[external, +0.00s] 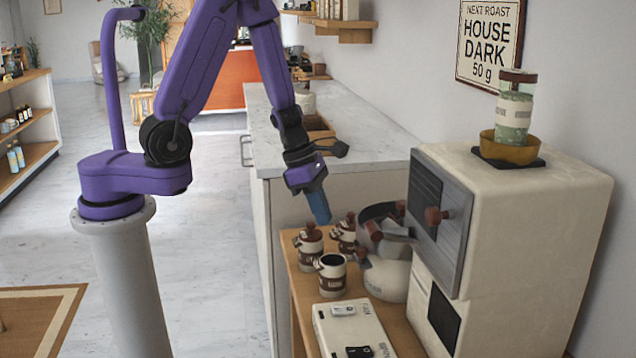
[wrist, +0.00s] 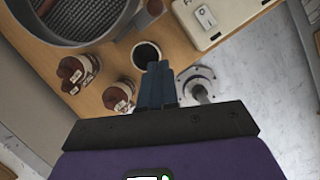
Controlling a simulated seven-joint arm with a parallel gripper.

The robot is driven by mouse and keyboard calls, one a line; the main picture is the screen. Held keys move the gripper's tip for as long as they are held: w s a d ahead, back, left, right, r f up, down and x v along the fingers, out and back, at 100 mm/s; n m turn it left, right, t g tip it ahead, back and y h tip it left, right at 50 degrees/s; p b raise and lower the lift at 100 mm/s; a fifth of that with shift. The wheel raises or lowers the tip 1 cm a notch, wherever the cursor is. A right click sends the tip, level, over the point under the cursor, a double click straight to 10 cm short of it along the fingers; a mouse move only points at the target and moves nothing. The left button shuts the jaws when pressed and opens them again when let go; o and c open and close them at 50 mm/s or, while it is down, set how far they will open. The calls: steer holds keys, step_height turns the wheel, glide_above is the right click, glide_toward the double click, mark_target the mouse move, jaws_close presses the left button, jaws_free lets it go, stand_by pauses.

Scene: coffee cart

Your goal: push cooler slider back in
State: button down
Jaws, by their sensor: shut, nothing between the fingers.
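The cooler looks like a round grey metal pan (external: 380,214) at the front of the cream machine. A metal piece with a brown knob (external: 374,231) sticks out of its front side and seems to be the slider; how far it is out I cannot tell. In the wrist view the pan (wrist: 75,38) is at the upper left, with a brown knob (wrist: 155,8) at its right edge. My gripper (external: 319,212) is shut and empty, pointing down above the wooden table, left of the pan and apart from it. Its blue fingers (wrist: 157,85) are together in the wrist view.
Below my gripper stand two brown-lidded canisters (external: 308,245) and an open dark-filled cup (external: 331,274). A white flat device (external: 352,332) lies in front. The cream machine (external: 530,220) rises at right; a counter (external: 340,135) stands behind.

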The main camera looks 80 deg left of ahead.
steer(key=shift+v, duration=2.45)
steer(key=shift+r, duration=0.1)
steer(key=s+a+r+m+g+y, duration=0.1)
steer(key=s+r+m, duration=0.3)
steer(key=s+m, duration=0.5)
steer(key=s+a+r+m+g+y, duration=0.1)
steer(key=s+r+m, duration=0.3)
steer(key=s+m, duration=0.5)
steer(key=s+a+g, duration=0.1)
steer(key=s, duration=0.3)
steer(key=shift+s+a+r, duration=0.2)
steer(key=shift+s+a, duration=0.1)
steer(key=shift+a, duration=0.1)
